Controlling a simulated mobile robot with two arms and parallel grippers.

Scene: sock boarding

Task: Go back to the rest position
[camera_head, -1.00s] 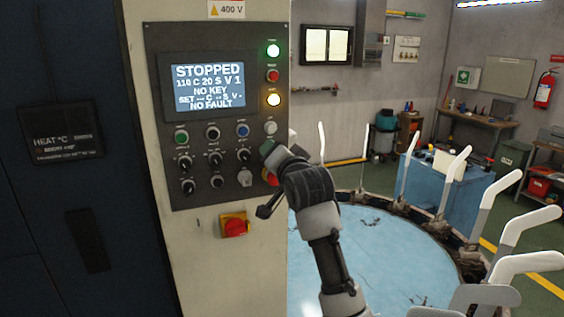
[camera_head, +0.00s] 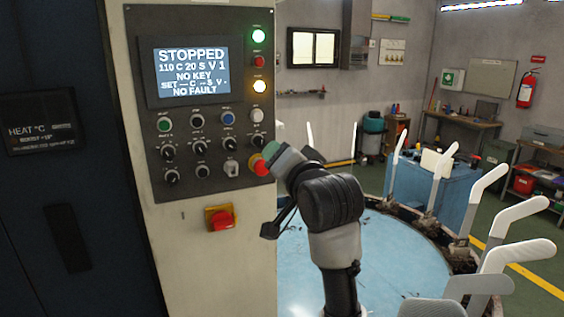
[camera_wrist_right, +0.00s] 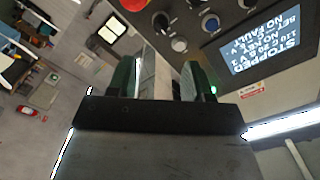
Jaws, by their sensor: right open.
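My right gripper (camera_head: 276,156) is in front of the right edge of the control panel (camera_head: 168,190), beside the red stop button (camera_head: 260,166) on its yellow base. In the right wrist view its two green-padded fingers (camera_wrist_right: 158,80) stand apart with nothing held between them. That view shows the panel upside down, with the red button (camera_wrist_right: 132,4) beyond the fingers. Whether the gripper touches the panel is hard to tell, but it looks clear. The screen (camera_head: 192,72) reads STOPPED, NO KEY and NO FAULT. My left gripper is not in view.
A red switch on a yellow plate (camera_head: 221,219) sits below the panel. Right of the cabinet is a round light-blue table (camera_head: 300,270) ringed with upright white sock forms (camera_head: 487,185). A dark door with a heat display (camera_head: 38,122) is at left.

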